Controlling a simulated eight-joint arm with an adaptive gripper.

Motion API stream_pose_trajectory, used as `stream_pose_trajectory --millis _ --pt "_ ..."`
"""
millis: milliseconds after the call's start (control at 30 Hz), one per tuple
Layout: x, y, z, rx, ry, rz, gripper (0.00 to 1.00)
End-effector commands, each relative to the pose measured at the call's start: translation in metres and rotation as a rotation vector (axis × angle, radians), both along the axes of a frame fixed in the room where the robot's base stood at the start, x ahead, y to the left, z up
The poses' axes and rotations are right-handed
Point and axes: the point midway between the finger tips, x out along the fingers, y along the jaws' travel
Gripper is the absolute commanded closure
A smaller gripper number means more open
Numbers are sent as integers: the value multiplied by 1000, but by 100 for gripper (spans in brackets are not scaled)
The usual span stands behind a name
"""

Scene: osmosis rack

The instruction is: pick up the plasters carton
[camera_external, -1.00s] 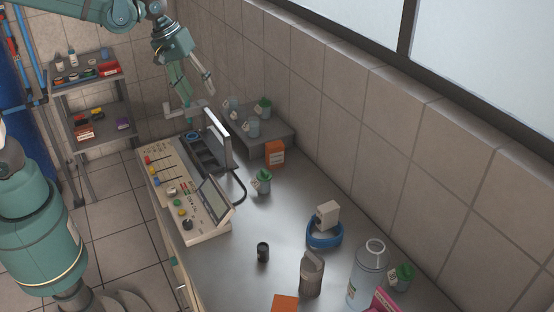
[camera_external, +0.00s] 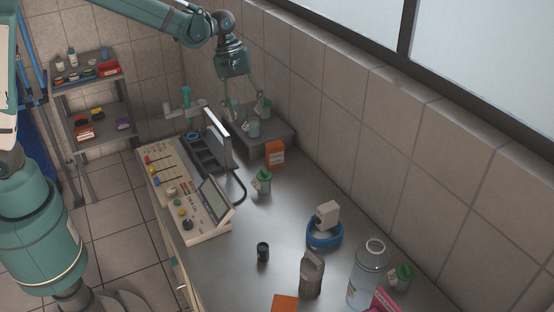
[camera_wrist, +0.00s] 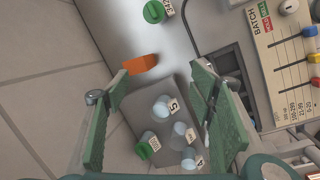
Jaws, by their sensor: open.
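An orange carton (camera_external: 275,153) with a pale label stands on the bench beside the small grey riser. Its print is too small to read, so I cannot confirm it is the plasters carton. In the wrist view the orange carton (camera_wrist: 140,65) shows just beyond the fingertips, nearer the left one. My gripper (camera_external: 244,108) is open and empty, above the riser and its cups, up and left of the carton in the outside view. Both spread fingers of my gripper (camera_wrist: 160,72) show in the wrist view, clear of the carton.
The riser (camera_external: 278,144) holds several pale cups and a green-lidded jar. A raised screen panel (camera_external: 217,138) and control console (camera_external: 185,195) stand left. Another green-lidded jar (camera_external: 262,182) is in front. The tiled wall runs close behind.

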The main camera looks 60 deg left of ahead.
Motion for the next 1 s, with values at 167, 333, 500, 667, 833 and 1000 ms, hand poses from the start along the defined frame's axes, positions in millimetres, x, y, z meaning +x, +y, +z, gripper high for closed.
stream_pose_trajectory --millis 167,333,500,667,833,1000 --pt "25 -7 -27 -21 51 62 45" --pt "45 -14 -53 -40 101 123 45" --pt "64 -20 -82 -55 150 181 45" --pt "79 -26 -108 -68 196 232 45" --pt "89 -30 -129 -75 229 272 45" --pt "93 -32 -138 -78 246 291 45"
